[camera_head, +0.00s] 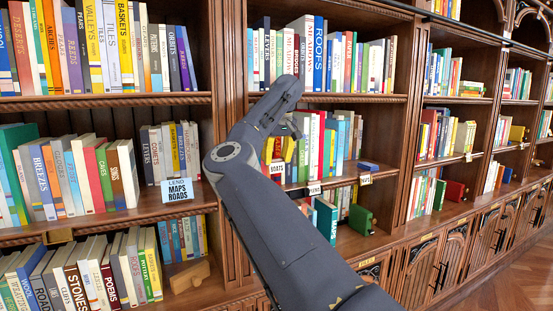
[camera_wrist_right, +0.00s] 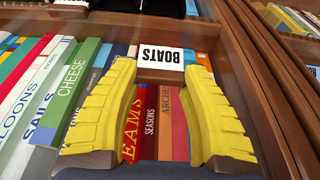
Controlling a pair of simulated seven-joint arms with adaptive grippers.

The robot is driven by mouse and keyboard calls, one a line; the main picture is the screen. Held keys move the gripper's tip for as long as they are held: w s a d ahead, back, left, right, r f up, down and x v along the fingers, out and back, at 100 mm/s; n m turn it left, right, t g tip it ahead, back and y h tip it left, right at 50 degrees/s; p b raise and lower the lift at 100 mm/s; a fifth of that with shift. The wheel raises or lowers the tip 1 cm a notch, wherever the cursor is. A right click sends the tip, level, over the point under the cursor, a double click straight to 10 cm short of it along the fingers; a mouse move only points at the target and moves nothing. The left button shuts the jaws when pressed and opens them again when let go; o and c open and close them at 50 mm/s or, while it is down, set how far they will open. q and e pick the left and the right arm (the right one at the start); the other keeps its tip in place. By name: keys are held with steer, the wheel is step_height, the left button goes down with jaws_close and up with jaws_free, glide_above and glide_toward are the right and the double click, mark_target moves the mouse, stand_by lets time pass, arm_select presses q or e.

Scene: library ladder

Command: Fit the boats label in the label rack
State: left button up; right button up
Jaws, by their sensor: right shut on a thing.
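The boats label is a white card with black letters reading BOATS (camera_wrist_right: 160,57), upside down in the right wrist view, on a brown block. It is between the yellow fingertips of my right gripper (camera_wrist_right: 163,72), which is shut on it. In the head view the boats label (camera_head: 278,172) hangs just below my right gripper (camera_head: 279,158), in front of the middle bookcase's shelf edge. I cannot tell if it touches the shelf. I cannot pick out the label rack with certainty. Small white labels (camera_head: 314,189) sit on the shelf edge to the right. My left gripper is not in view.
Shelves full of upright books surround my right arm. A light blue sign (camera_head: 177,190) reading MAPS and ROADS is on the left shelf edge. Another white label (camera_head: 365,179) is farther right. A green book (camera_head: 361,219) stands on the lower shelf, and a wooden upright (camera_head: 232,100) divides the bookcases.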

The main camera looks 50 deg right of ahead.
steer(key=shift+s+a+f, duration=0.1)
steer(key=shift+s+f, duration=0.1)
steer(key=shift+f, duration=0.75)
steer(key=shift+s+a+f, duration=0.1)
steer(key=shift+s+f, duration=0.05)
steer(key=shift+f, duration=0.75)
steer(key=shift+s+f, duration=0.2)
steer(key=shift+f, duration=0.75)
steer(key=shift+s+a+f, duration=0.1)
steer(key=shift+s+f, duration=0.1)
steer(key=shift+f, duration=0.8)
steer(key=shift+s+a+f, duration=0.1)
steer(key=shift+s+f, duration=0.05)
steer(key=shift+f, duration=0.8)
steer(key=o, duration=1.2)
steer(key=shift+o, duration=0.2)
steer(key=shift+r, duration=0.1)
steer(key=v, duration=1.1)
steer(key=shift+r, duration=0.45)
steer(key=shift+f, duration=0.1)
